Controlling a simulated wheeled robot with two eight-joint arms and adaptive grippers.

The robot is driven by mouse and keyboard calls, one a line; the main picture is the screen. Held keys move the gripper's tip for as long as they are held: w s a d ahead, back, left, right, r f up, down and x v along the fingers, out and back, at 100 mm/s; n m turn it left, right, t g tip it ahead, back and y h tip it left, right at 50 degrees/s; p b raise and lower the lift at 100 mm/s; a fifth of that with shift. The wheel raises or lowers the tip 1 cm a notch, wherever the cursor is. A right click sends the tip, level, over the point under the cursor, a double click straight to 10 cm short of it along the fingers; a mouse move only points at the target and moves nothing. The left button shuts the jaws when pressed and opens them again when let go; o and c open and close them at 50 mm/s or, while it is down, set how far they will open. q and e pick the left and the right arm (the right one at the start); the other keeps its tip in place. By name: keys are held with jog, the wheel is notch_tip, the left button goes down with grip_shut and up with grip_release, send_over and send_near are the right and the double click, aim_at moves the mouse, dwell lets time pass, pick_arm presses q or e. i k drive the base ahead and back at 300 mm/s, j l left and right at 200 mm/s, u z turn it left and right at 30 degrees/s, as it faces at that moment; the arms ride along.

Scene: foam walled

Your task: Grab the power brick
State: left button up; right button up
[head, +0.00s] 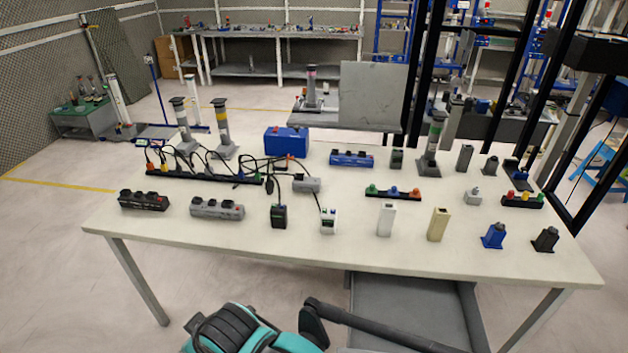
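The white table (290,245) holds many small electrical items, and I cannot tell for sure which one is the power brick. A grey block with a cable (307,184) lies near the middle. A black block (279,216) and a white block (328,221) stand at the front, each with a cable. To their right stand a plain white block (386,220), a beige block (438,224), a blue block (493,236) and a black block (545,239). Parts of my arms show at the bottom edge, below the table. Neither gripper is in view.
A long black strip with plugged cables (200,178) lies at the back left. A black strip (143,200) and a grey strip (217,208) lie at the front left. Tall posts (222,130) and a blue box (286,141) stand behind. The front edge strip is clear.

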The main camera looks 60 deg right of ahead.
aim_at(301, 183)
jog(key=i+l+z, duration=0.15)
jog(key=z, duration=0.25)
jog(key=i+z, duration=0.6)
jog(key=z, duration=0.15)
jog(key=i+j+z, duration=0.15)
jog(key=z, duration=0.25)
jog(key=i+z, duration=0.7)
jog(key=i+j+z, duration=0.1)
jog(key=i+z, duration=0.25)
jog(key=k, duration=0.05)
